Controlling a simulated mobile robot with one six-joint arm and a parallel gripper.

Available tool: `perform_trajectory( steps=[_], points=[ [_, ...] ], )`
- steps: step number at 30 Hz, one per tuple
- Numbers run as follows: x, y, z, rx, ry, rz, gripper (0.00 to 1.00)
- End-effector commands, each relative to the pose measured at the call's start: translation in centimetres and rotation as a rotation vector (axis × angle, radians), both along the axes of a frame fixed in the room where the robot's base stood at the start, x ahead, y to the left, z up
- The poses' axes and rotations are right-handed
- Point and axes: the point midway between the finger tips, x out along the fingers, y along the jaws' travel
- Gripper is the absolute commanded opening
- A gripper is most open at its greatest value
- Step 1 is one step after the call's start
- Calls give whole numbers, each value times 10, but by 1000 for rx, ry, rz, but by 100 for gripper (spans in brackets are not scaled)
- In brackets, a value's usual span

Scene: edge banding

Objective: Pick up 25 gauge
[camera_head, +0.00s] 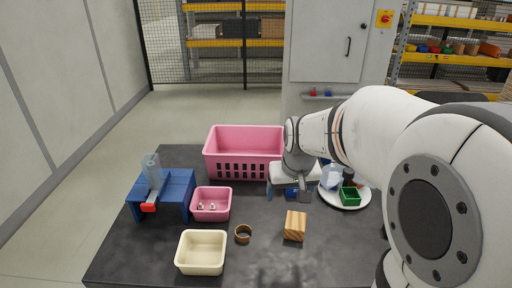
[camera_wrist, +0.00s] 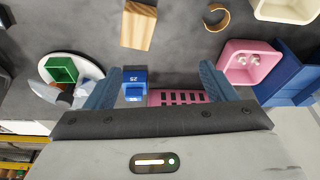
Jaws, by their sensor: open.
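The 25 gauge is a small blue block (camera_wrist: 134,78) with "25" in white on it. It stands on the dark table between my two fingers in the wrist view, closer to the left finger and apart from the right one. In the head view the blue gauge (camera_head: 291,192) shows partly below my gripper (camera_head: 287,190). My gripper (camera_wrist: 158,86) is open, its blue-grey fingers spread wide, with nothing held. I cannot tell from these views how far the fingertips are above the table.
A pink crate (camera_head: 244,137) stands behind my gripper. A white plate (camera_head: 330,200) with a green box (camera_head: 350,196) lies to the right. A wooden block (camera_head: 295,226), brown ring (camera_head: 243,234), cream bin (camera_head: 202,252), small pink bin (camera_head: 211,204) and blue fixture (camera_head: 175,190) occupy the front and left.

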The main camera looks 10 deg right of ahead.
Motion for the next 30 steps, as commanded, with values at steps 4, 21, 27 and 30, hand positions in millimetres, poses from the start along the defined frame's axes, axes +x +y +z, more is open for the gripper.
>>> perform_trajectory(
  steps=[4,21,27,30],
  points=[
    [75,-31,-23,-1,-29,-37,89],
    [191,-95,-97,-15,-96,-94,89],
    [199,-96,-116,-15,-95,-93,89],
    [205,-99,-129,-15,-95,-93,89]
  ],
)
